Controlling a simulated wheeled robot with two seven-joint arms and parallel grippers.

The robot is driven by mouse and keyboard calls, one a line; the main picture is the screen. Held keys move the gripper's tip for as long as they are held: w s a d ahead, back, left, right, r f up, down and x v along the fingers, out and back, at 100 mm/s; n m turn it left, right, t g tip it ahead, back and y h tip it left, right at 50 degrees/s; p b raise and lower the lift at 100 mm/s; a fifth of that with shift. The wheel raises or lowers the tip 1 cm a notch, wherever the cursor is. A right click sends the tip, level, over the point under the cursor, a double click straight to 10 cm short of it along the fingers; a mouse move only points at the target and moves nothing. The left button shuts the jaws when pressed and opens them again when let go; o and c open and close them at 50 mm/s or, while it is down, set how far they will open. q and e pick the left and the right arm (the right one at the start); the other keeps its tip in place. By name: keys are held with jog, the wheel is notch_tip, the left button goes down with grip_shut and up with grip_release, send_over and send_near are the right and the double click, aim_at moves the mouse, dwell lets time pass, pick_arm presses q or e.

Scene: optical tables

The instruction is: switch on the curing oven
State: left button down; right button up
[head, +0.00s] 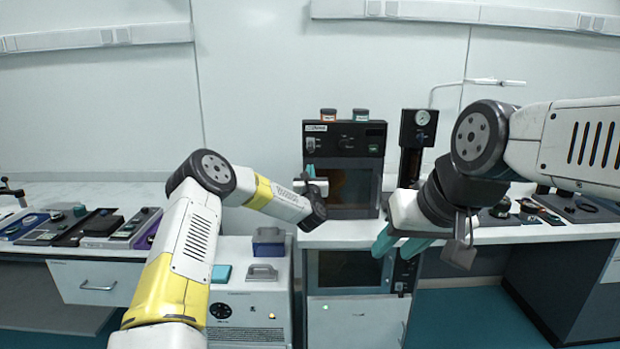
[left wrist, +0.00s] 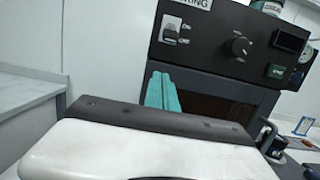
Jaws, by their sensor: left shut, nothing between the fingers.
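The curing oven (head: 358,200) is a dark box with a window, standing on the bench at the centre. Its black front panel (left wrist: 222,52) fills the upper part of the left wrist view. A rocker switch in a light plate (left wrist: 171,29) is at the panel's left, with a dark knob (left wrist: 240,46) and a dark display (left wrist: 289,39) to the right. My left gripper (head: 310,170) is shut and empty in front of the oven; its teal fingers (left wrist: 161,92) appear just below the switch, apparently apart from it. My right gripper (head: 400,244) hangs open before the bench edge, right of the oven.
Two small jars (head: 328,115) stand on the oven. A dark column with a gauge (head: 422,118) stands right of it. A second windowed unit (head: 350,270) is below the bench top.

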aim_at(310, 159)
pick_arm(q)
jog(key=w, duration=0.2)
jog(key=shift+w+r, duration=0.25)
jog(key=shift+w, duration=0.05)
jog(key=r, duration=0.1)
jog(key=s+r, duration=0.1)
jog(key=shift+r, duration=0.3)
jog(key=shift+s+r, duration=0.3)
jog(key=shift+r, duration=0.2)
